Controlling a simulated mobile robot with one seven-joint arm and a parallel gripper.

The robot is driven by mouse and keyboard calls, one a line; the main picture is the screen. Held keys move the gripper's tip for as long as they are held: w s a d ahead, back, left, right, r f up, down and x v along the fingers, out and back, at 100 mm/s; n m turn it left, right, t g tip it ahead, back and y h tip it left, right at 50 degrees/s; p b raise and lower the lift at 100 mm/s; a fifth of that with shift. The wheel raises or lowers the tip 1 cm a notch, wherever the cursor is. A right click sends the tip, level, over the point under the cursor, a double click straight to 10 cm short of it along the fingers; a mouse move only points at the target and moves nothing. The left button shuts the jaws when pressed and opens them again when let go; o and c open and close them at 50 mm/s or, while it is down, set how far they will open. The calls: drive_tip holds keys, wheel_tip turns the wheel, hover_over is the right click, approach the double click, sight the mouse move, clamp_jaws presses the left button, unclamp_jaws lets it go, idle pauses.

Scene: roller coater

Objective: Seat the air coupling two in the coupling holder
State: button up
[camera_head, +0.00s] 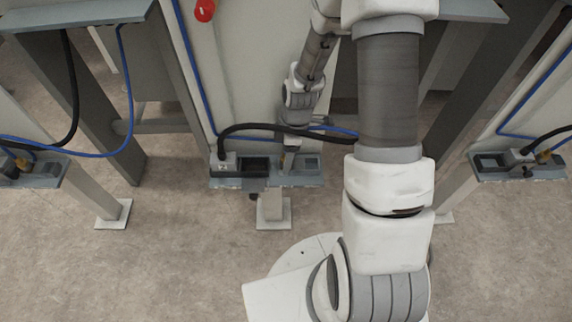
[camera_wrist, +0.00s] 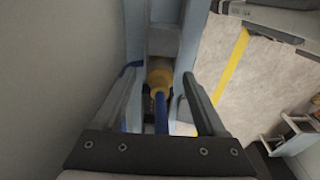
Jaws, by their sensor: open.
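In the wrist view a brass-yellow air coupling (camera_wrist: 159,80) with a blue hose (camera_wrist: 161,115) lies between the two fingers of my gripper (camera_wrist: 160,76). The fingers are spread, with the coupling apart from at least the right one; contact on the left is unclear. A grey block (camera_wrist: 163,41) is just beyond the coupling on a blue-grey ledge (camera_wrist: 137,35). In the head view my gripper (camera_head: 289,160) is low over the middle shelf (camera_head: 290,181); the coupling there is hidden. I cannot tell which recess is the coupling holder, or whether the coupling is seated.
The middle shelf carries a grey connector (camera_head: 222,162) with a black cable, a dark recess (camera_head: 257,165) and a square socket (camera_head: 311,163). Similar shelves stand at left (camera_head: 40,178) and right (camera_head: 520,172). A grey panel is close to the left of my gripper in the wrist view.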

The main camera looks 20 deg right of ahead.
clamp_jaws()
idle(0.3)
drive_tip(key=shift+r, duration=0.1)
